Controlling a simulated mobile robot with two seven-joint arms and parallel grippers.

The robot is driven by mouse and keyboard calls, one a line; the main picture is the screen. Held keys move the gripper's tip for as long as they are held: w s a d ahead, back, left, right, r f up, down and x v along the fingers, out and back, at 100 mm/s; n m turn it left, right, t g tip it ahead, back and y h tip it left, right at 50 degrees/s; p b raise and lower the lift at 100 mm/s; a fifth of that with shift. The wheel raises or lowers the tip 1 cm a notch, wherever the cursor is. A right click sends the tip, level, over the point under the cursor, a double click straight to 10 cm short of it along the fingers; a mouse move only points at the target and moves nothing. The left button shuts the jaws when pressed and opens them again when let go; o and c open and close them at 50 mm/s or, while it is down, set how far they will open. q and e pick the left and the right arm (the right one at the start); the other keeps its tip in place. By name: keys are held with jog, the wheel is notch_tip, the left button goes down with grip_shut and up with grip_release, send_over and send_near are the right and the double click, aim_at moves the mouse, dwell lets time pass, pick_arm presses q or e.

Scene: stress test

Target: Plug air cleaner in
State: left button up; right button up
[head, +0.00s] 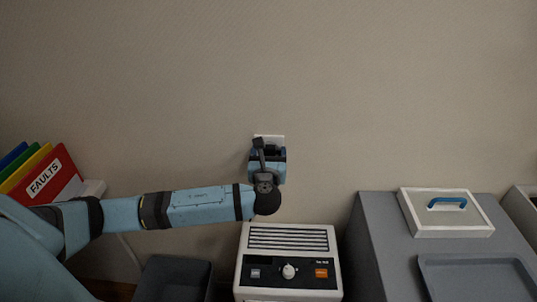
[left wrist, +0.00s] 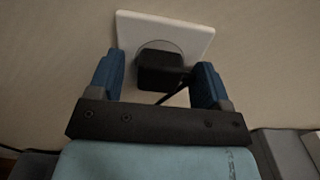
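A white wall outlet (head: 275,137) is on the wall, mostly hidden behind my left gripper (head: 268,158) in the head view. In the left wrist view the outlet plate (left wrist: 188,38) shows a black plug (left wrist: 160,72) at its round socket, with a black cord leading off it. The plug appears seated in the socket. The blue fingers of my left gripper (left wrist: 158,82) stand apart on either side of the plug, with gaps showing. A white box with a slotted top and a knob (head: 288,238), probably the air cleaner, stands below the outlet. My right gripper is not in view.
Colored binders, a red one labelled FAULTS (head: 45,176), stand at left. A dark bin (head: 174,278) sits left of the white box. At right, a grey cabinet (head: 375,240) bears a blue-handled lid (head: 447,220) and a grey tray (head: 478,262). The wall above is clear.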

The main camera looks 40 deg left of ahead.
pick_arm(q)
jog(key=p+v, duration=0.1)
jog(key=v, duration=1.2)
jog(key=shift+s, duration=0.4)
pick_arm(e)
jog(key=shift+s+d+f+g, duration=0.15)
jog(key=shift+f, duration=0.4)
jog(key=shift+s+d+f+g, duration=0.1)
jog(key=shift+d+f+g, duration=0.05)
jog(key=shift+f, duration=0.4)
pick_arm(q)
jog(key=shift+d, duration=0.15)
